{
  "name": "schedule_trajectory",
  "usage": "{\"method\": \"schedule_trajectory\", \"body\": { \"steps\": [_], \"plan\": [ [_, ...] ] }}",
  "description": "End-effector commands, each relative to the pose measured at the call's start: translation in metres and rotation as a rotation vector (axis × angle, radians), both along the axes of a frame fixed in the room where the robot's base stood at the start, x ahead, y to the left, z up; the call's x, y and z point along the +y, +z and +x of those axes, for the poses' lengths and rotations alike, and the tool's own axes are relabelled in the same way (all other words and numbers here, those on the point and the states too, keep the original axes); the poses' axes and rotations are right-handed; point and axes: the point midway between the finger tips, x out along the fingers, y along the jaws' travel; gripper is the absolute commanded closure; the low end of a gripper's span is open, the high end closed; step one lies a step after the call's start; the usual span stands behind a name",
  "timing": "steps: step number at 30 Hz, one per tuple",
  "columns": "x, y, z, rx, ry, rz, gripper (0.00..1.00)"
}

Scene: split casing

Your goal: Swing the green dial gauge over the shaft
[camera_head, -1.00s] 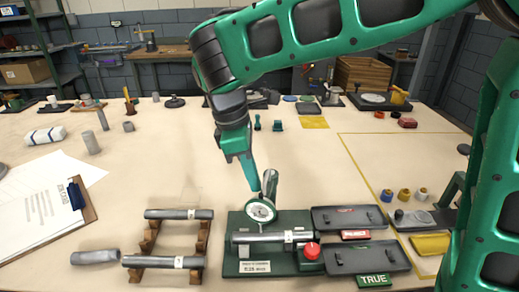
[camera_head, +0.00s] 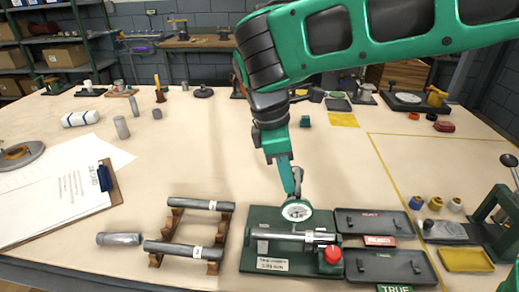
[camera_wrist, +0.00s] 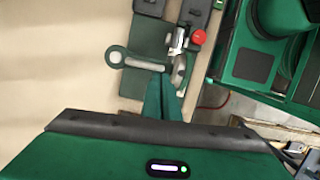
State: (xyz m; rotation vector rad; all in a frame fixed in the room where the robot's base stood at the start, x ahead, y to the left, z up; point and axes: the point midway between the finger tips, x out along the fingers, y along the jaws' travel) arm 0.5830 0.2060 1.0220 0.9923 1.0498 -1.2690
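The dial gauge (camera_head: 297,211), with a round white face and a green arm, is on the green fixture (camera_head: 254,219). Its face appears by the steel shaft (camera_head: 285,235), which lies across the fixture. My gripper (camera_head: 296,190) points down just behind the dial. In the wrist view, my gripper (camera_wrist: 164,76) has its fingers close together beside the slotted arm; I see nothing clearly held between them. Whether they touch the gauge is unclear.
A red button (camera_head: 333,254) stands on the fixture's right. Two dark trays (camera_head: 374,222) lie right of it. Wooden racks with shafts (camera_head: 202,204) and a loose cylinder (camera_head: 119,239) lie to the left. A clipboard (camera_head: 109,183) is farther left. The back-centre table is mostly clear.

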Motion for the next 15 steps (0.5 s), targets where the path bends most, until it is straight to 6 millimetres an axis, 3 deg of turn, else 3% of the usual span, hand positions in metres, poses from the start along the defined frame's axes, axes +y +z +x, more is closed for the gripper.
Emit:
{"method": "schedule_trajectory", "body": {
  "steps": [7,13,15],
  "plan": [
    [0.006,-0.001,-0.001,0.002,-0.004,-0.003,1.00],
    [0.034,-0.001,-0.001,0.003,-0.010,-0.001,1.00],
    [0.039,0.014,-0.001,-0.002,-0.012,0.002,1.00]
  ]
}}
